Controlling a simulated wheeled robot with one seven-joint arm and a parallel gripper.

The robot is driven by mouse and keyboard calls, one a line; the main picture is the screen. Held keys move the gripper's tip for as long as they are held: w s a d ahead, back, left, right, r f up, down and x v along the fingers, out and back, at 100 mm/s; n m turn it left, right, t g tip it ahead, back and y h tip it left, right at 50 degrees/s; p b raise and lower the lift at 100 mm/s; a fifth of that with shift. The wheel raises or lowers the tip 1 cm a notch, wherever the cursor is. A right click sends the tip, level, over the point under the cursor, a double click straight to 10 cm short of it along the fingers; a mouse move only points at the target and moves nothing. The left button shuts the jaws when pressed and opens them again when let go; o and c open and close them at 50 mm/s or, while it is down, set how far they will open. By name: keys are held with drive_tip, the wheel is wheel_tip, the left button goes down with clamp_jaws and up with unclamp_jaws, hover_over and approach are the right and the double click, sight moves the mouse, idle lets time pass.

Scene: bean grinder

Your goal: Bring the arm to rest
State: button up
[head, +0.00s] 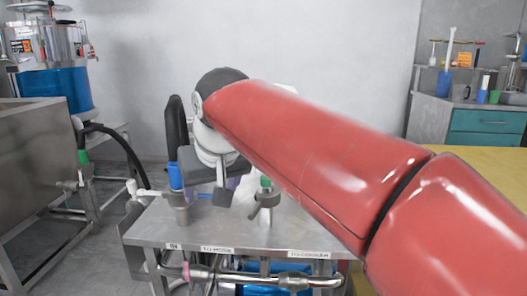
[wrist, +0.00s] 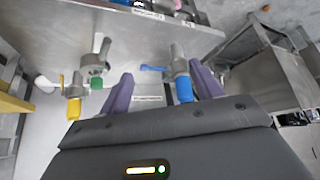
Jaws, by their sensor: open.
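My red arm reaches from the lower right across the head view to a metal table (head: 215,232). My gripper (head: 222,190) hangs over the table and is mostly hidden behind its own wrist in that view. In the wrist view my gripper (wrist: 160,73) has its two purple fingers spread apart, with nothing seen held between them. A valve with a blue end (wrist: 183,88) shows close to the right finger, with a blue lever beside it. I cannot tell whether the finger touches it. A valve with a green end (wrist: 96,82) shows left of the left finger.
A yellow-ended valve (wrist: 73,107) is further left in the wrist view. Pipes (head: 255,278) run along the table's front edge. A steel tank (head: 25,140) and a blue-banded vessel (head: 58,88) stand at left. A yellow surface (head: 480,168) and teal drawer (head: 485,121) are at right.

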drive_tip(key=s+d+f+m+h+p, duration=0.1)
drive_tip(key=s+d+f+m+p, duration=0.2)
drive_tip(key=d, duration=0.6)
drive_tip(key=s+d+f+h, duration=0.1)
drive_tip(key=s+d+f, duration=0.2)
drive_tip(key=s+d, duration=0.45)
drive_tip(key=s+d+f+m+p, duration=0.1)
drive_tip(key=s+d+f+m, duration=0.1)
drive_tip(key=s+d+f, duration=0.4)
wheel_tip(320, 180, down, 3)
drive_tip(key=shift+s+d+r+h, duration=0.1)
drive_tip(key=shift+s+d+h, duration=0.3)
drive_tip(key=shift+d, duration=0.7)
drive_tip(key=shift+w, duration=0.1)
